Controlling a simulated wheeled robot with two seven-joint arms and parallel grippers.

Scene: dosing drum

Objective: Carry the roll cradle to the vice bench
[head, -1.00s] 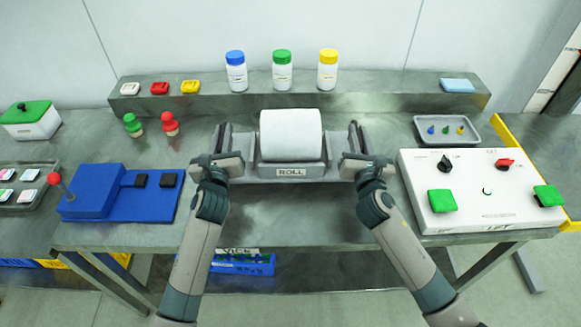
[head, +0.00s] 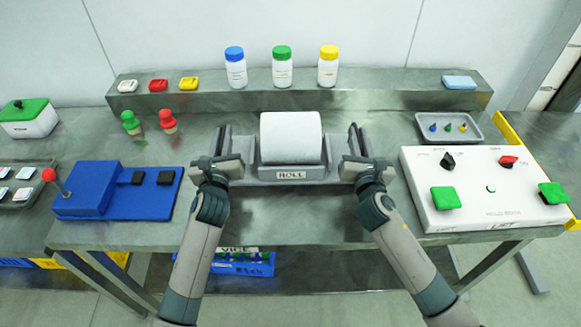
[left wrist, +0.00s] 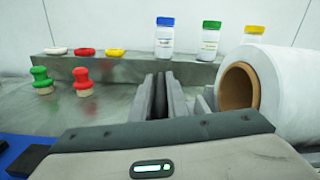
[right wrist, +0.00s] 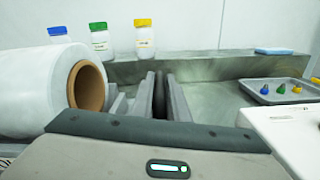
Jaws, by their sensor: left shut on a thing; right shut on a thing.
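The grey roll cradle (head: 258,173), labelled ROLL, is in the middle of the bench in the head view, level, with a large white roll (head: 291,137) lying in it. My left gripper (head: 219,165) is shut on the cradle's left side handle. My right gripper (head: 362,167) is shut on its right side handle. The wrist views show the roll's brown core (left wrist: 237,86) and the upright handle plates. I cannot tell whether the cradle's base touches the bench top. A blue crate (head: 240,268) below the bench bears a VICE sign; the vice bench itself is not identifiable.
A blue lever box (head: 105,205) is to the left and a white switch panel (head: 470,215) to the right. A raised shelf (head: 200,102) behind holds several bottles. Red (head: 167,121) and green stamps stand back left; a small tray (head: 425,124) is back right. The bench front is clear.

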